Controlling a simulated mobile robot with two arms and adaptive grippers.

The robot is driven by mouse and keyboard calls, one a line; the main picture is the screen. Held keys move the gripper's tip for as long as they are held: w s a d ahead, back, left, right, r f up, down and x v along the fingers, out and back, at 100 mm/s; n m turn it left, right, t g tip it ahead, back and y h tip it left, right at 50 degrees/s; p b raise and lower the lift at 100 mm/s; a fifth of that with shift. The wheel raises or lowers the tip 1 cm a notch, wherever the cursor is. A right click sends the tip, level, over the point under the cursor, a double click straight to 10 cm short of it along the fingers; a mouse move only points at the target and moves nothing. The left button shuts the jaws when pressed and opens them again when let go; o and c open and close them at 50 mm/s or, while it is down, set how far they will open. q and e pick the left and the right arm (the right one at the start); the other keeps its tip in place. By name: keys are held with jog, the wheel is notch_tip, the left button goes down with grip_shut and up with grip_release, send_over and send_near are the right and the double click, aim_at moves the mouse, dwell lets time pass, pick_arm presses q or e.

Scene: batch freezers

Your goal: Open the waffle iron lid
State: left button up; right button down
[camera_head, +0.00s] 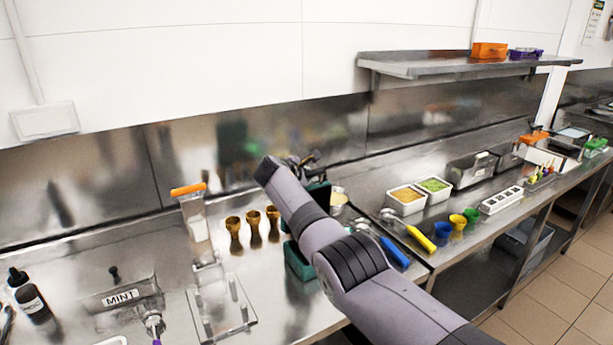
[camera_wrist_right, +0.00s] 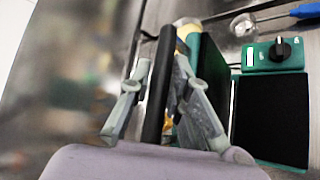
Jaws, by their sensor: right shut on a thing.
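The green waffle iron stands on the steel counter, partly hidden behind my right arm in the head view. Its base (camera_head: 299,262) shows left of the arm, and part of its raised lid (camera_head: 319,192) shows beyond the arm. In the right wrist view the base with a black knob (camera_wrist_right: 280,48) and dark plate (camera_wrist_right: 270,118) is uncovered. The green lid (camera_wrist_right: 205,85) stands up steeply beside it. My right gripper (camera_head: 308,160) is shut on the black lid handle (camera_wrist_right: 158,95), which runs between its fingers (camera_wrist_right: 163,68). My left gripper is out of view.
Gold cups (camera_head: 254,228) and a clear stand (camera_head: 222,305) are left of the iron. Scoops with blue (camera_head: 396,252) and yellow (camera_head: 421,238) handles and topping tubs (camera_head: 406,200) are to the right. The steel backsplash (camera_head: 290,135) rises close behind the gripper.

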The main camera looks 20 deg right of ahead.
jog(key=shift+r, duration=0.15)
jog(key=c, duration=1.6)
grip_release()
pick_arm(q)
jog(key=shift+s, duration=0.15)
pick_arm(e)
jog(key=shift+v, duration=1.05)
jog(key=v, duration=1)
